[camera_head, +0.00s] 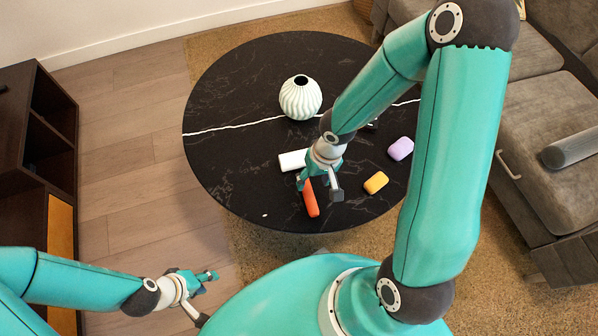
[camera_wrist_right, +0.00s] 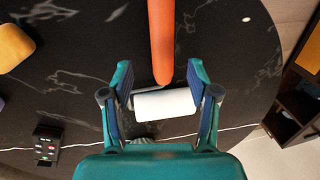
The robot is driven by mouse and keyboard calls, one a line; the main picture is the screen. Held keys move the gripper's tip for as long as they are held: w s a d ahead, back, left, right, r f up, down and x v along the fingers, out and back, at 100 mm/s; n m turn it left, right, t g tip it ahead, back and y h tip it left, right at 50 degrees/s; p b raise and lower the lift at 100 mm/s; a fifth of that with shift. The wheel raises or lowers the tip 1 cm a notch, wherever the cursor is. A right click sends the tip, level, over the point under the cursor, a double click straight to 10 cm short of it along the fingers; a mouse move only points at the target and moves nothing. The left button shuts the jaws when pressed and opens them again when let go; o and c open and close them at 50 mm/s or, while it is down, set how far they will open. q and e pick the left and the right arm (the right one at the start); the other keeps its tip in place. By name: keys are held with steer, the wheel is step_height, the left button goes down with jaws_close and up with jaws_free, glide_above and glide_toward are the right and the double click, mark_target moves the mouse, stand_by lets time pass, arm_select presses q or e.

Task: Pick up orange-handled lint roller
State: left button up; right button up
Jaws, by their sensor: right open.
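The lint roller lies on the round black marble table (camera_head: 240,90). Its orange handle (camera_head: 311,200) points to the near edge, and its white roll (camera_head: 292,160) lies across at the far end. In the right wrist view the orange handle (camera_wrist_right: 161,40) comes from the top, and the white roll (camera_wrist_right: 165,104) lies between the fingers. My right gripper (camera_head: 318,190) is above the lint roller, open, and partly hides it in the head view. Its fingertips (camera_wrist_right: 160,75) are on either side of the handle's end. My left gripper (camera_head: 208,290) is low at the left, away from the table; its jaw opening is unclear.
A white ribbed vase (camera_head: 300,100) stands behind the roller. A purple block (camera_head: 400,148) and a yellow block (camera_head: 376,182) lie to its right. A dark remote (camera_wrist_right: 46,144) shows in the wrist view. A grey sofa (camera_head: 550,150) is right, a dark cabinet (camera_head: 30,150) left.

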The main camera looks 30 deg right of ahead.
mark_target(309, 191)
steer(key=f+b, duration=0.2)
steer(key=a+f+b, duration=0.1)
steer(key=f, duration=0.2)
steer(key=shift+a+f+b, duration=0.15)
steer(key=shift+f+b, duration=0.1)
steer(key=shift+b, duration=0.15)
jaws_close()
